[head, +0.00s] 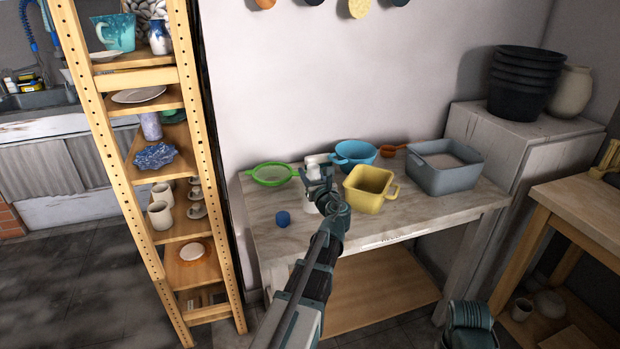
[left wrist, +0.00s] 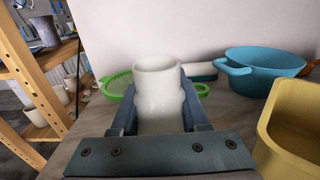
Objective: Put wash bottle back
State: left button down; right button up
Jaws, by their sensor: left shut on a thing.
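The white wash bottle (left wrist: 157,88) stands upright between the fingers of my left gripper (left wrist: 158,112) in the left wrist view. Its round rim faces up and its lower part is hidden by the gripper. In the head view, my left gripper (head: 319,182) is over the left part of the worktable (head: 400,232), shut around the bottle. White parts of the bottle (head: 309,208) show beside the fingers. I cannot tell whether its base touches the tabletop.
A green sieve (head: 270,174) and a small blue cup (head: 283,218) are left of the bottle. A blue bowl (head: 355,153), yellow pot (head: 369,189) and grey basin (head: 443,167) are to its right. A wooden shelf (head: 198,200) with pottery stands left. The table's front right is clear.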

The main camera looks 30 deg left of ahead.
pick_arm(q)
jog(key=shift+f, duration=0.15)
jog(key=shift+c, duration=2)
grip_release()
jog(key=shift+s+d+r, duration=0.1)
jog(key=shift+r, duration=0.2)
jog(key=v, duration=1.1)
jog(key=shift+s+d, duration=0.25)
jog(key=shift+f, duration=0.1)
